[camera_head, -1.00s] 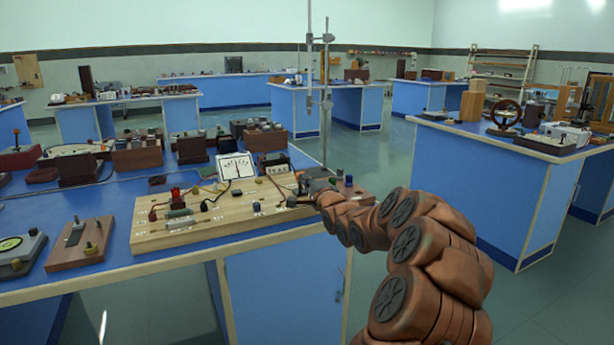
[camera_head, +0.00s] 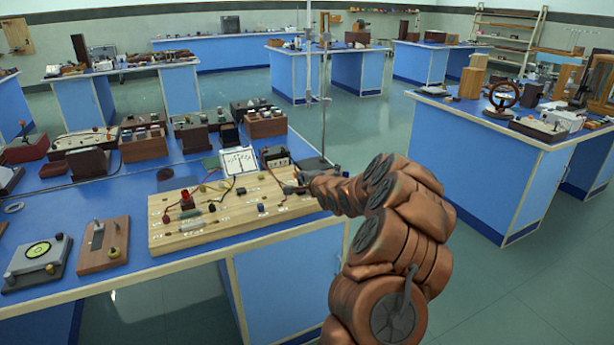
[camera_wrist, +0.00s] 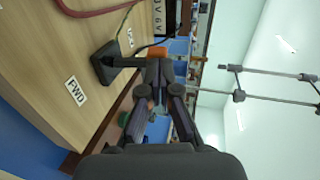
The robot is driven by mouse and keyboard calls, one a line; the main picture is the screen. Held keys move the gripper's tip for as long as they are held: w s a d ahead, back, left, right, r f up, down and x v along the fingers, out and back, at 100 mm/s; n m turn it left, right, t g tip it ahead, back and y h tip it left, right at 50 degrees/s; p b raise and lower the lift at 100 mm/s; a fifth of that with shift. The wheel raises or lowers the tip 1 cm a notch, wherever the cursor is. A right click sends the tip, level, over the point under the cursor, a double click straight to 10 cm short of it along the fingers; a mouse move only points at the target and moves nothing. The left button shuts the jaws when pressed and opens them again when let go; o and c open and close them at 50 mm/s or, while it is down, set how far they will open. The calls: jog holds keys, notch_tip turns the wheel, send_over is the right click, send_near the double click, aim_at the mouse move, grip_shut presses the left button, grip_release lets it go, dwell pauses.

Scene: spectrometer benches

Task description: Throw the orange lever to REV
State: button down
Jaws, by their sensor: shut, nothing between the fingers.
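The wooden circuit board (camera_head: 215,238) lies on the blue bench. In the wrist view, the lever's dark base (camera_wrist: 108,64) stands on the board (camera_wrist: 40,50), beside a white FWD label (camera_wrist: 75,91). A dark shaft runs from the base toward my fingers. The lever's orange end (camera_wrist: 156,52) shows just beyond my fingertips, partly hidden by them. My gripper (camera_wrist: 160,70) is shut and empty, with its fingertips close to the shaft and orange end; I cannot tell whether they touch. In the head view my gripper (camera_head: 304,180) is at the board's right end and hides the lever.
A paper-faced meter (camera_head: 238,160) and a box with terminals (camera_head: 275,157) stand behind the board. A metal stand's rod (camera_head: 323,120) rises behind my gripper. A small brown board (camera_head: 102,245) lies to the left. Open floor separates this bench from the right bench (camera_head: 480,150).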

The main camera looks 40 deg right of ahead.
jog(key=r+p, duration=0.1)
jog(key=p, duration=0.1)
jog(key=shift+w+g+p, duration=0.2)
jog(key=shift+g+p, duration=0.1)
jog(key=shift+d+f+p, duration=0.1)
jog(key=shift+f+p, duration=0.15)
jog(key=shift+p, duration=0.05)
jog(key=shift+f+b, duration=0.2)
jog(key=shift+b, duration=0.15)
jog(key=shift+r+p, duration=0.25)
jog(key=shift+p, duration=0.05)
jog(key=shift+r+p, duration=0.35)
jog(key=shift+p, duration=0.2)
jog(key=shift+r+p, duration=0.25)
jog(key=shift+p, duration=0.2)
